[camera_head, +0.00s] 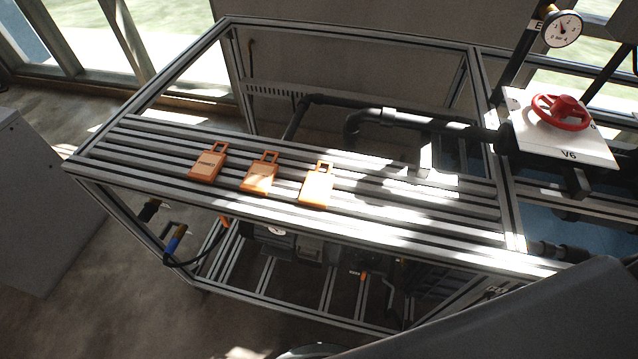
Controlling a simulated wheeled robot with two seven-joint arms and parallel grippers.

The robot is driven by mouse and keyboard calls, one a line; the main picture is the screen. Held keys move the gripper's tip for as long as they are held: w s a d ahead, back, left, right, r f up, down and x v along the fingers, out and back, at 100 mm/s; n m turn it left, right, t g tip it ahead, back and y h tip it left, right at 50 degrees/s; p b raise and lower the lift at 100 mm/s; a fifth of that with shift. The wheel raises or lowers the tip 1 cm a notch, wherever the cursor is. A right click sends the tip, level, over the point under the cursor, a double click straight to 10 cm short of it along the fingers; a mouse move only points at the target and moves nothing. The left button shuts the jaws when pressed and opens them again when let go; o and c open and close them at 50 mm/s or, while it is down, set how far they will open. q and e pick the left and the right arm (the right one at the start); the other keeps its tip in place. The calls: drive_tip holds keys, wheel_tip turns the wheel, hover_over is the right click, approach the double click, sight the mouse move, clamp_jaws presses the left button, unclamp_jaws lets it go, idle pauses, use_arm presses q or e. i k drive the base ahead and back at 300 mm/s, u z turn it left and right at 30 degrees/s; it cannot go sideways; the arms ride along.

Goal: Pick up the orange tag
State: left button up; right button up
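Three orange tags lie flat in a row on the slatted metal bench top (420,219). Each has a loop handle at its far end. The left tag (206,167) is in shade. The middle tag (259,178) is partly in sun. The right tag (317,190) is brightly lit. Neither of my grippers is in view, and nothing touches the tags.
A red valve wheel (561,112) sits on a white panel (592,147) marked V6 at the right, with a gauge (562,29) above. Black pipes (395,118) run behind the slats. A grey cabinet (45,205) stands left. The slats around the tags are clear.

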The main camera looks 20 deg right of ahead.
sight(316, 189)
drive_tip(key=z, duration=2.7)
drive_tip(key=k, duration=1.55)
drive_tip(key=u, duration=2.35)
